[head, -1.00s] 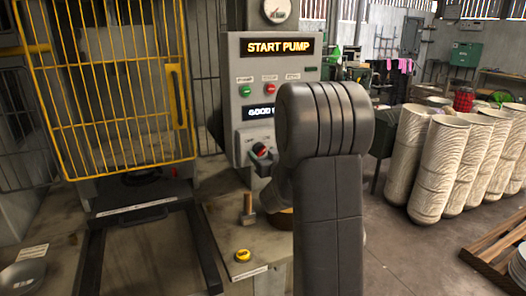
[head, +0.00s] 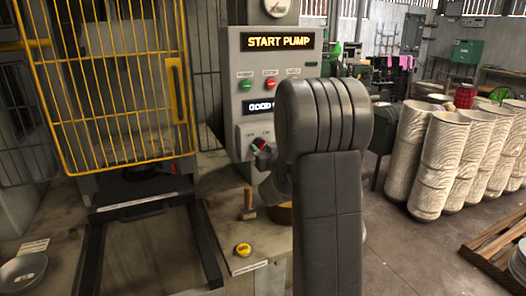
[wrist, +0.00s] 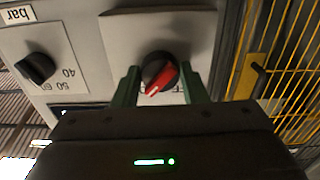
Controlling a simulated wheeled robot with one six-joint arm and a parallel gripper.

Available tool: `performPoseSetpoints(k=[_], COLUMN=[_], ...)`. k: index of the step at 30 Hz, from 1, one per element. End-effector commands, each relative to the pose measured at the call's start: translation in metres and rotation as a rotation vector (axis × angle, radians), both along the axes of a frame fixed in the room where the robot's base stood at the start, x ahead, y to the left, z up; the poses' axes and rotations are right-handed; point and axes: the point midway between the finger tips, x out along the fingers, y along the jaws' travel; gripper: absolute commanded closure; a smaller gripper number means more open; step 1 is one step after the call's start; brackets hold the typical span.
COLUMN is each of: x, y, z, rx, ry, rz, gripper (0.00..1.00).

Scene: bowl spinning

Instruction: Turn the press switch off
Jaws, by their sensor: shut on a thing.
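The press switch is a black rotary knob with a red pointer (wrist: 160,76) on a light plate of the control panel (wrist: 90,35). In the wrist view its red pointer is tilted, running from upper right to lower left. In the head view the red of the switch (head: 261,144) shows small, partly hidden by my gripper and arm. My gripper (wrist: 162,84) has its green fingers on either side of the knob and is shut on it. The exact contact points are hard to see. Marks beside the knob are partly covered by my gripper.
Another black knob with a scale (wrist: 36,68) sits beside the switch. Green (head: 246,86) and red (head: 270,84) buttons are above it. A yellow cage door (head: 110,90) stands left. A yellow button (head: 243,250) and a hammer-like tool (head: 248,205) are on the bench below.

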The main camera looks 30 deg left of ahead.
Motion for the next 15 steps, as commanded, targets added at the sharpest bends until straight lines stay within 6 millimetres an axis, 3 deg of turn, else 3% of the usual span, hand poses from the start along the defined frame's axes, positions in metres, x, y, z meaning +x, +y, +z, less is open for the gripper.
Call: performPoseSetpoints(k=[15], x=[0.0006], y=[-0.0007], z=[-0.0065], rx=[-0.253], ry=[-0.307], rz=[-0.001], gripper=[0.84])
